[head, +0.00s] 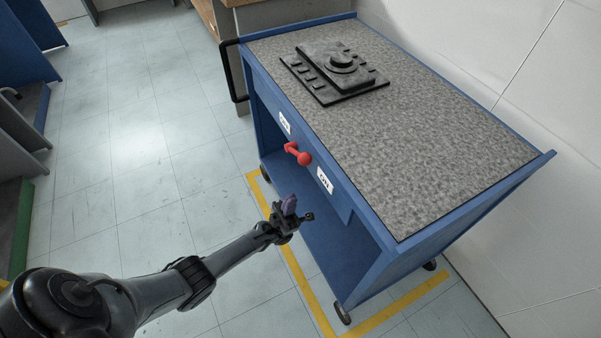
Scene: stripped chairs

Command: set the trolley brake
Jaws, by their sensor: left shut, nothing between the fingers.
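The blue trolley (352,213) has a grey speckled top and stands on black castors against the white wall. A red brake lever (299,154) with a round knob sits on its front side, between two white labels. The lever points toward the right-hand label (325,181), which seems to read "ON"; the left-hand label (285,123) is too small to read surely. My left gripper (290,206) is shut and empty, below the lever and apart from it, in front of the trolley's open shelf. My right gripper is not in view.
A black handle (231,72) sticks out at the trolley's far end. Yellow tape (292,262) marks the floor around the trolley. The tiled floor to the left is clear.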

